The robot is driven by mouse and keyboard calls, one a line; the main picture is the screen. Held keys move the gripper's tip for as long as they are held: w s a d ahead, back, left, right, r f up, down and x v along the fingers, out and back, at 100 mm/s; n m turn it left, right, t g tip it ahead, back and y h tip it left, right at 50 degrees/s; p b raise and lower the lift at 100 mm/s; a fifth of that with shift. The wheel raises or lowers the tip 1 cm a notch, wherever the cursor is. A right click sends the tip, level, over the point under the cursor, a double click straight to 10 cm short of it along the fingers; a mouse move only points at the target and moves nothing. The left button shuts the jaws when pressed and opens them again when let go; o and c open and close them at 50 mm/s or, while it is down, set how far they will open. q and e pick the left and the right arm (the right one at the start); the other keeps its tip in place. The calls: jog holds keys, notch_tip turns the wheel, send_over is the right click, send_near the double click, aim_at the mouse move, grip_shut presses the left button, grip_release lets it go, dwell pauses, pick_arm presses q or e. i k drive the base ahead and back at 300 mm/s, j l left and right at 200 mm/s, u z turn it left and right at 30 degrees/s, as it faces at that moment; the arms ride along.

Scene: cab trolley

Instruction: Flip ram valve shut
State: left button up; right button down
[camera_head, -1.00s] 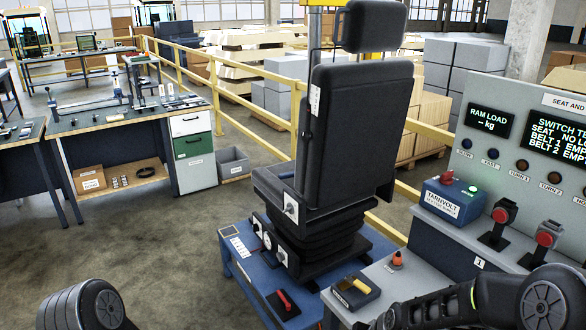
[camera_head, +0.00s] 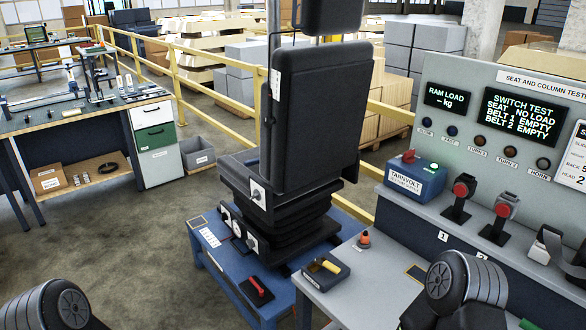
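No label in view names the ram valve, so I cannot tell for certain which part it is. A red lever on a black plate (camera_head: 257,287) sits at the front of the blue platform. A black box with a yellow handle (camera_head: 326,270) stands on the grey bench, close to its left edge. The panel's RAM LOAD display (camera_head: 447,98) shows "- kg". Only links of my arms show, at the bottom left and lower right; both grippers are out of the picture.
The black seat (camera_head: 315,130) stands on the blue platform (camera_head: 205,262). The grey bench (camera_head: 350,300) carries an orange-red knob (camera_head: 364,239), a blue Tarnvolt supply (camera_head: 412,180) and two red-topped buckle stands. A yellow rail runs behind. Open floor lies to the left.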

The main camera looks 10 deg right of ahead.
aim_at(327, 265)
jog(key=i+j, duration=0.65)
jog(key=j, duration=0.15)
jog(key=l+z, duration=0.05)
